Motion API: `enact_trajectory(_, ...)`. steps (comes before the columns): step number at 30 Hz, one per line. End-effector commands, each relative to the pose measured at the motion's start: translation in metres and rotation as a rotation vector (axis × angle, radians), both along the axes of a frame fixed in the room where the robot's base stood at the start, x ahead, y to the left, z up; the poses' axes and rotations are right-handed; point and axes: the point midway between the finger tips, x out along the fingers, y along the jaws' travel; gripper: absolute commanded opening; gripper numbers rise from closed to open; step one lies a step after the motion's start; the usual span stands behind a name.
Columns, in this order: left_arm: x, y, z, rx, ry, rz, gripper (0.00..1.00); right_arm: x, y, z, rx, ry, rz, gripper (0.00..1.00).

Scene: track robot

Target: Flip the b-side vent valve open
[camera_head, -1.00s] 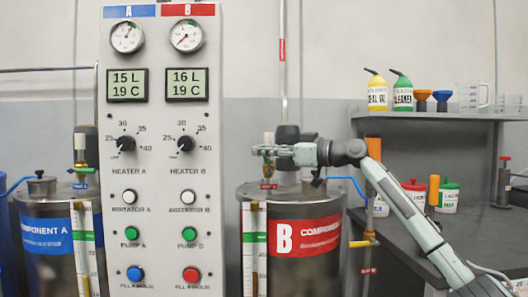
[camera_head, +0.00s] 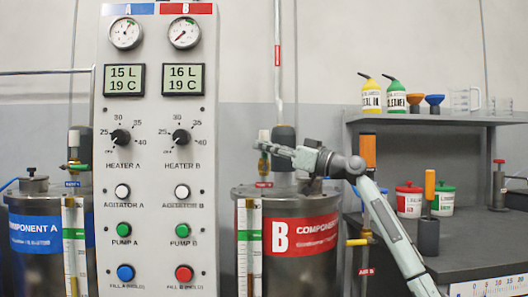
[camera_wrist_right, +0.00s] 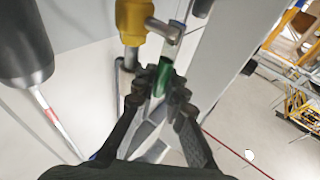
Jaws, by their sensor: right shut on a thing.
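The b-side vent valve stands on top of the B tank (camera_head: 302,205), with its pale cap (camera_head: 264,135) showing above my gripper. My right gripper (camera_head: 264,147) reaches it from the right, its fingers pointing left and slightly up. In the right wrist view the brass valve body (camera_wrist_right: 133,20) is at the top. The valve's green lever (camera_wrist_right: 165,76) sits between the tips of my right gripper, which is shut on it. The fingers hide part of the lever, so its exact angle is hard to tell. My left gripper is out of view.
The control panel (camera_head: 152,180) stands just left of the B tank. The A tank (camera_head: 37,228) has a similar valve with a green lever (camera_head: 77,167). A shelf unit (camera_head: 440,118) with bottles and funnels is at the right. A dark cylinder (camera_wrist_right: 22,45) stands beside the valve.

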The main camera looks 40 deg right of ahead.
Motion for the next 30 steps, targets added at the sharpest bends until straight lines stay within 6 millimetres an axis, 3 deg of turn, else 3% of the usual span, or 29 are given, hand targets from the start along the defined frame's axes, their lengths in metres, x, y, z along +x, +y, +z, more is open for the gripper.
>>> enact_trajectory(8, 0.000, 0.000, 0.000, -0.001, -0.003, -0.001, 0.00, 0.000, 0.000, 0.001, 0.003, -0.001, -0.001, 0.00)
enact_trajectory(9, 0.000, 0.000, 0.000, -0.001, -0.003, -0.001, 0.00, 0.000, 0.000, 0.001, 0.003, -0.001, -0.001, 0.14)
enact_trajectory(11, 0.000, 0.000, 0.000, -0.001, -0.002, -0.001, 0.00, 0.000, 0.000, 0.001, 0.003, -0.001, -0.001, 0.21)
enact_trajectory(21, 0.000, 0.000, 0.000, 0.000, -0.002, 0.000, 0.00, -0.002, -0.001, -0.001, 0.001, 0.000, 0.000, 0.21)
enact_trajectory(25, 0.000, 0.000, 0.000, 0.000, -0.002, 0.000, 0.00, -0.013, -0.007, -0.005, 0.002, 0.002, 0.000, 0.21)
enact_trajectory(30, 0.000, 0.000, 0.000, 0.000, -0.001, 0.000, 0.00, -0.043, -0.020, -0.013, 0.000, 0.003, -0.002, 0.21)
